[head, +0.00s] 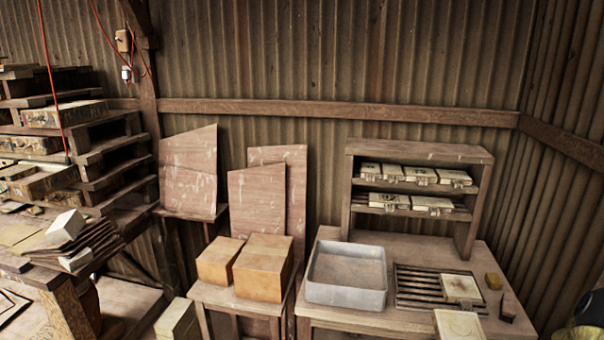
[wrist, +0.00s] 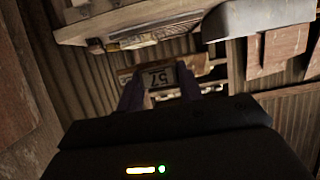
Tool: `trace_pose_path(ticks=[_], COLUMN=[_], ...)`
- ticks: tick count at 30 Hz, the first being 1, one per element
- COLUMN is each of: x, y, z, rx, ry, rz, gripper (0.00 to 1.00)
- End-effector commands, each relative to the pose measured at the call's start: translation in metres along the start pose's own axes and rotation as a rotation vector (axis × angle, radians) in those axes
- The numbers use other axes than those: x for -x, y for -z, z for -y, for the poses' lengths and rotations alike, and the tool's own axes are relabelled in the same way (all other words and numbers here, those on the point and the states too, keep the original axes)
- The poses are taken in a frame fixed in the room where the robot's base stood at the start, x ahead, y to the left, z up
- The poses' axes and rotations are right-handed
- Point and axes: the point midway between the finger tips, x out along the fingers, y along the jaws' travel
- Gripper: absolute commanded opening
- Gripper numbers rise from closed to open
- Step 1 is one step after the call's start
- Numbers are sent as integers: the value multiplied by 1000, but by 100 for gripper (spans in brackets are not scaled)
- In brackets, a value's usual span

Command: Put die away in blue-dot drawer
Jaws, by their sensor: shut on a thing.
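My gripper does not clearly show in the head view. I see no blue dot in either view, so I cannot tell which drawer has it. Drawer-like worn boxes (head: 62,114) sit in the stacked wooden rack at the left of the head view.
A shelf unit (head: 481,184) with several pale labelled blocks (head: 422,176) stands on the bench. A grey tub (head: 346,296) and a slatted rack (head: 418,283) with a pale block (head: 460,288) are in front. Two cardboard-brown boxes (head: 262,270) stand left of the tub.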

Motion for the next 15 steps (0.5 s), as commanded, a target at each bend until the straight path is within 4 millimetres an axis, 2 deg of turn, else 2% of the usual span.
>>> trace_pose_path(ticks=[11, 15], x=[-17, -24], y=[-2, -7], z=[50, 79], rx=[18, 25], ry=[41, 61], rz=[-5, -3], gripper=[0, 0])
